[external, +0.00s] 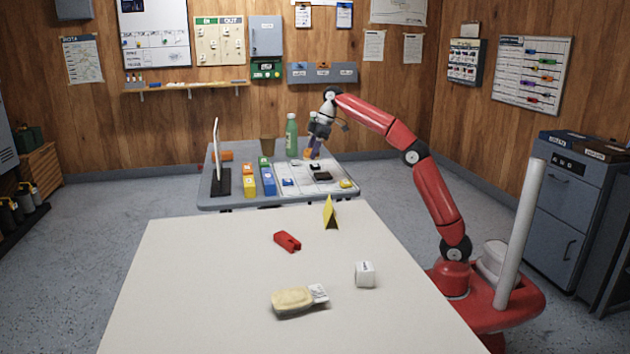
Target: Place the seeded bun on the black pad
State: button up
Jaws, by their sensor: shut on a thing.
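My gripper (312,152) is over the far grey table, pointing down, shut on a small orange-brown thing (308,154). This looks like the seeded bun, but its seeds are too small to make out. A flat dark pad (322,176) lies on the table, nearer the camera than the gripper and slightly right of it; it looks like the black pad. A smaller black item (315,166) lies just behind it. I cannot tell how high the held thing is above the table.
A green bottle (291,136) and a brown cup (267,145) stand behind. Blue (268,180) and yellow (249,185) boxes and an upright screen (217,160) are left. A yellow item (346,184) lies at right. The near white table (200,290) holds several items.

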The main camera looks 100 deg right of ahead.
jog(key=b, duration=0.1)
send_over(321, 175)
jog(key=s, duration=0.1)
jog(key=f, duration=0.1)
jog(key=f+b, duration=0.2)
jog(key=f, duration=0.1)
jog(key=shift+s, duration=0.25)
jog(key=shift+f+b, duration=0.95)
jog(key=shift+f, duration=1)
jog(key=shift+f, duration=0.25)
jog(key=o, duration=1)
jog(key=shift+r, duration=0.1)
jog(key=p+v, duration=0.5)
jog(key=v, duration=0.7)
jog(key=shift+r, duration=0.15)
